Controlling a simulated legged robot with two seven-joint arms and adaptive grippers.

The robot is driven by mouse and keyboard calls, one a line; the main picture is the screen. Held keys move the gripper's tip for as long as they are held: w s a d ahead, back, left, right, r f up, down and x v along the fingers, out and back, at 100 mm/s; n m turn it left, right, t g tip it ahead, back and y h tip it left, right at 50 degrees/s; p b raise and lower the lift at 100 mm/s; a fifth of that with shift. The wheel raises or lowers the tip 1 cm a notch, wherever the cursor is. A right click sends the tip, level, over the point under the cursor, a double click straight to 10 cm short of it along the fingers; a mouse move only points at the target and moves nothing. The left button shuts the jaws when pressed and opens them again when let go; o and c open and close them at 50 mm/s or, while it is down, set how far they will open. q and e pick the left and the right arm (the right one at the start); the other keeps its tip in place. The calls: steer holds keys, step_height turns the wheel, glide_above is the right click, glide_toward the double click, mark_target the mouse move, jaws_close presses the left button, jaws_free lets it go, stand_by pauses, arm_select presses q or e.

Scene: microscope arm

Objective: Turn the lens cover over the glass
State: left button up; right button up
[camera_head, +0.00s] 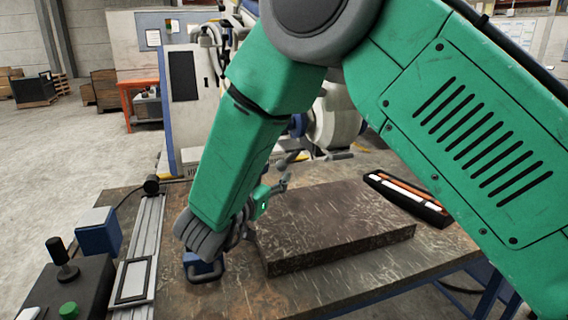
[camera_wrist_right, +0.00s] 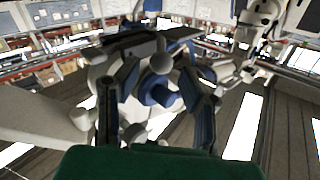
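My right arm comes down from the upper right in the head view. Its gripper (camera_head: 268,208) is small and partly hidden behind the green forearm, just above the table. In the right wrist view the two dark fingers (camera_wrist_right: 156,112) stand apart, with a blue and pale rounded part (camera_wrist_right: 158,92) between or beyond them; I cannot tell whether they touch it. A blue piece with a dark loop (camera_head: 203,268) sits below my wrist. A pale, dark-framed flat plate (camera_head: 133,281) lies on the metal rail. I cannot identify the lens cover or the glass for certain. My left gripper is not seen.
A thick dark slab (camera_head: 335,228) lies on the worn table (camera_head: 262,296). A black tray (camera_head: 408,199) with pens is at the right. A blue block (camera_head: 98,232) and a black control box (camera_head: 85,285) stand at the left. Large machines stand behind.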

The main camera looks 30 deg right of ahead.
mark_target(288, 162)
steer(key=x, duration=0.5)
steer(key=shift+w+d+r, duration=0.1)
steer(key=shift+w+d, duration=0.1)
steer(key=shift+w, duration=0.25)
steer(key=shift+w+d, duration=0.1)
steer(key=shift+d, duration=0.65)
steer(key=shift+w+a, duration=0.1)
steer(key=shift+a, duration=0.25)
jaws_close()
